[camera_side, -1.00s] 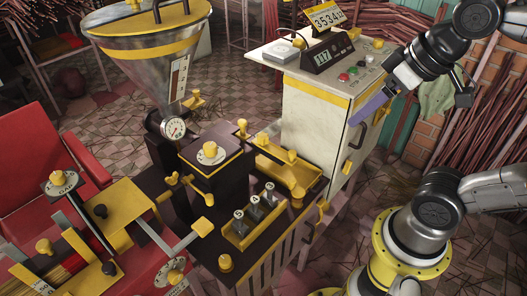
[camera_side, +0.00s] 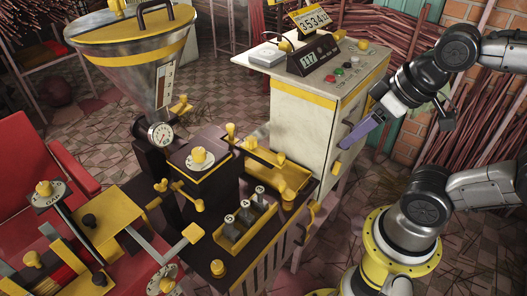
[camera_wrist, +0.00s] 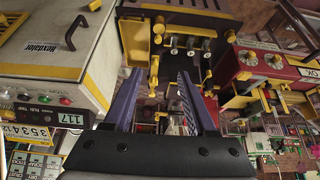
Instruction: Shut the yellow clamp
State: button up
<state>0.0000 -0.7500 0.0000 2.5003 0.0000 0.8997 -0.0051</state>
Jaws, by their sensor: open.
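My gripper is open and empty; its two purple fingers reach forward in the wrist view (camera_wrist: 158,85), apart from each other. In the side view one purple finger shows in front of the cabinet's right face. Several yellow-handled parts sit on the dark extruder bench (camera_side: 262,235), left of my gripper; which one is the clamp is not clear. A yellow lever with a knob (camera_side: 231,130) stands by the dark block, and a yellow handle (camera_side: 193,233) sticks out at the front. In the wrist view, yellow parts (camera_wrist: 158,28) lie beyond the fingertips, not touching them.
A cream cabinet (camera_side: 303,110) with a scale display and buttons stands between my gripper and the bench's back. A metal hopper (camera_side: 140,70) rises behind the dark block. A yellow rack of small weights (camera_side: 240,232) sits on the bench. A red machine (camera_wrist: 275,65) is right in the wrist view.

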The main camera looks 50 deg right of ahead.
jog(key=shift+w+n, duration=0.1)
jog(key=shift+n, duration=0.8)
jog(key=c, duration=0.5)
jog(key=shift+w+d+r+n, duration=0.1)
jog(key=shift+r+n, duration=0.05)
jog(key=shift+n, duration=0.85)
jog(key=shift+c, duration=1.1)
jog(key=shift+w+d+r+n, duration=0.1)
jog(key=shift+n, duration=0.45)
jog(key=shift+w+d+n, duration=0.1)
jog(key=shift+n, duration=0.45)
grip_shut()
jog(key=w+f+n, duration=0.6)
jog(key=f+n, duration=0.1)
jog(key=n, duration=0.6)
jog(key=w+f+n+g+h, duration=0.1)
jog(key=w+f+n, duration=0.6)
jog(key=n, duration=0.7)
jog(key=shift+w+a+f, duration=0.25)
jog(key=shift+f, duration=0.5)
